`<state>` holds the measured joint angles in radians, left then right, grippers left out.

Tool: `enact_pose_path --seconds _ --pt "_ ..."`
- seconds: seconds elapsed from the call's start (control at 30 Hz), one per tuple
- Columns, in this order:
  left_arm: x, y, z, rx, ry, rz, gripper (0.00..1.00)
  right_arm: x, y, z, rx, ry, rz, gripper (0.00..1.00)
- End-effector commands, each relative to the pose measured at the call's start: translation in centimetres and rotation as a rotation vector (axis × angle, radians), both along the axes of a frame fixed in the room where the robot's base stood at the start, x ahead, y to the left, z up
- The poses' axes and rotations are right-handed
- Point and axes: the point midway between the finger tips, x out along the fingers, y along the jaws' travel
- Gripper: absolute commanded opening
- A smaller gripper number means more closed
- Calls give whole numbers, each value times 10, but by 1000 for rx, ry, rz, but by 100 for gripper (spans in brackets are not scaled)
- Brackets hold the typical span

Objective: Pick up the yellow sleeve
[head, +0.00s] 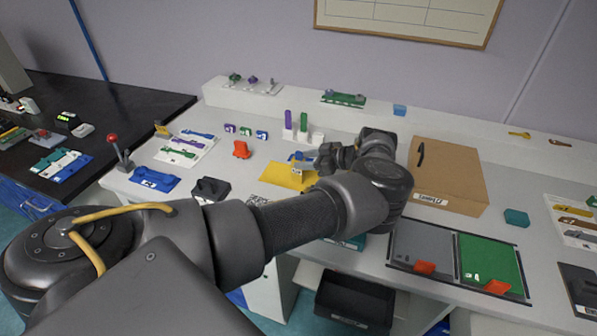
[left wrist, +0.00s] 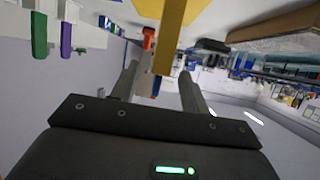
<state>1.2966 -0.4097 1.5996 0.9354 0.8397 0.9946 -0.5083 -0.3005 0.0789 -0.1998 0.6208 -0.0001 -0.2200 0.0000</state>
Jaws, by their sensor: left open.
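In the left wrist view, a long yellow piece (left wrist: 172,38), which looks like the yellow sleeve, comes down from the top edge and lies between the two fingers of my left gripper (left wrist: 158,73). The fingers are apart, and I see no clear contact with it. In the head view my left gripper (head: 303,159) is over the far right part of a yellow sheet (head: 284,177) on the white table. The sleeve cannot be told from the sheet there; the hand and arm hide part of that spot. My right gripper is not in view.
A purple post (head: 288,119) and a green post (head: 303,121) stand in white holders behind the hand. A cardboard box (head: 450,172) stands to the right. A red-orange block (head: 241,149) and a dark block (head: 211,188) are left. Grey and green trays (head: 490,262) lie front right.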

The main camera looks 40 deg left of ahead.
Motion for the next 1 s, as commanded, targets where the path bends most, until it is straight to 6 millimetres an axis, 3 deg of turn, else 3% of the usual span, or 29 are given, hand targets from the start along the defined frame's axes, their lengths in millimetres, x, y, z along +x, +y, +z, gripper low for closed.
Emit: enact_pose_path --seconds 0.13,0.3,0.4,0.73,1.0 --pt "-1 5 -5 -1 -1 0 45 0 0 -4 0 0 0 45" --pt "-6 28 -17 0 -1 2 45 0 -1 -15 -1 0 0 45" --pt "-9 39 -16 -1 1 -2 45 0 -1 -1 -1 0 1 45" --pt "-10 45 -21 -1 -1 -2 45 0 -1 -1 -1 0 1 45" --pt "-10 45 -21 -1 -1 -2 10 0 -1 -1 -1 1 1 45"
